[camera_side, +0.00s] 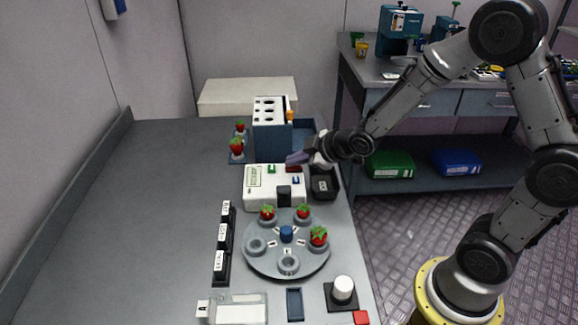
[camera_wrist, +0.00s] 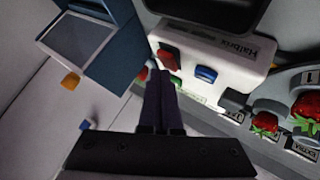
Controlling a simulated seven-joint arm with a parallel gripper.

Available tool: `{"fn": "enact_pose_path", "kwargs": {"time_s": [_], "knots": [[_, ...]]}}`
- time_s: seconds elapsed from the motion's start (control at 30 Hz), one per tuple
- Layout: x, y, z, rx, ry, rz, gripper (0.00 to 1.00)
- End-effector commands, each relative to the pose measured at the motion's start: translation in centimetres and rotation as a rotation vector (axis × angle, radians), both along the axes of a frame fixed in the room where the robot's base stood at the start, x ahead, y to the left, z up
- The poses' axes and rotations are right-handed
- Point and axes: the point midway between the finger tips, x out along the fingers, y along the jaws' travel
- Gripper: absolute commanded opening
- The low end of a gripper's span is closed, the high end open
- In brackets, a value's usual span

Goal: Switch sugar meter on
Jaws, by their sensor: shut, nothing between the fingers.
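The sugar meter is a white box (camera_side: 258,199) in the middle of the table, with a pale display (camera_side: 254,176) and small green (camera_side: 271,169), red (camera_side: 293,168) and blue (camera_side: 296,181) controls on top. In the wrist view, its white housing (camera_wrist: 225,48) carries lettering like "Halbrix", a red control (camera_wrist: 168,57) and a blue one (camera_wrist: 206,74). My gripper (camera_side: 292,159) is shut and empty over the meter's back right part. In the wrist view, my fingertips (camera_wrist: 160,72) appear right beside the red control; I cannot tell whether they touch it. The switch state is unclear.
A blue-grey rack (camera_side: 270,143) stands just behind the meter, with strawberries (camera_side: 237,146) at its left. A round turntable (camera_side: 262,262) with strawberries is in front. A black box (camera_side: 323,183) is at the right. The table's left side is clear.

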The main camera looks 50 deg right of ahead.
Motion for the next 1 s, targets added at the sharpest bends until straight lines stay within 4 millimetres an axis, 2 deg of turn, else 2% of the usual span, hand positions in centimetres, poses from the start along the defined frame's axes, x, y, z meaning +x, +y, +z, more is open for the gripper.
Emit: {"fn": "enact_pose_path", "kwargs": {"time_s": [0.4,0.73,1.0], "knots": [[-0.2,-0.2,1.5,0.000,-0.001,-0.001,0.00],[-0.2,-0.2,1.6,0.000,0.000,0.000,0.00],[-0.4,-0.4,3.8,-0.001,-0.003,0.000,0.00]]}}
